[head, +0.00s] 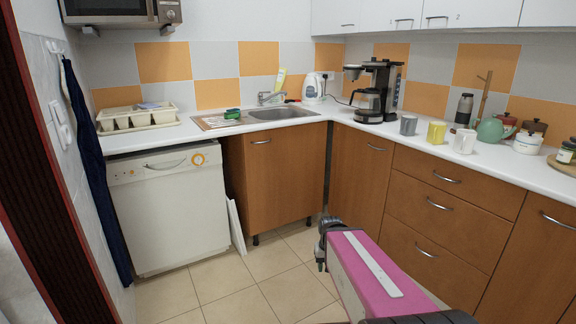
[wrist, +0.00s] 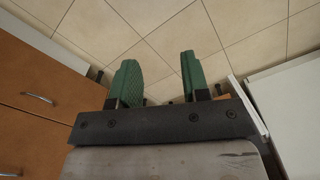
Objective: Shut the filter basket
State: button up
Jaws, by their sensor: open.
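The coffee machine (head: 388,82) stands on the counter near the inside corner in the head view, black and silver, with a glass carafe (head: 368,103) low in it. Its filter basket (head: 354,72) appears to be the dark part jutting out to the left above the carafe; it is too small to tell exactly how far it stands out. My gripper (head: 322,246) is low in front of the cabinets, well below the counter and away from the machine. In the wrist view my gripper (wrist: 159,78) shows two green fingers apart, with only floor between them.
Grey, yellow and white mugs (head: 408,125) stand right of the machine, with a green teapot (head: 491,131) beyond. A white kettle (head: 313,87) is left of it. The sink (head: 283,113) and dish rack (head: 137,117) are further left. Open tiled floor (head: 270,265) lies before the cabinets.

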aim_at(353, 74)
jog(key=i+z, duration=0.1)
jog(key=i, duration=0.75)
jog(key=i+j+z, duration=0.1)
jog(key=i, duration=0.8)
jog(key=j, duration=0.1)
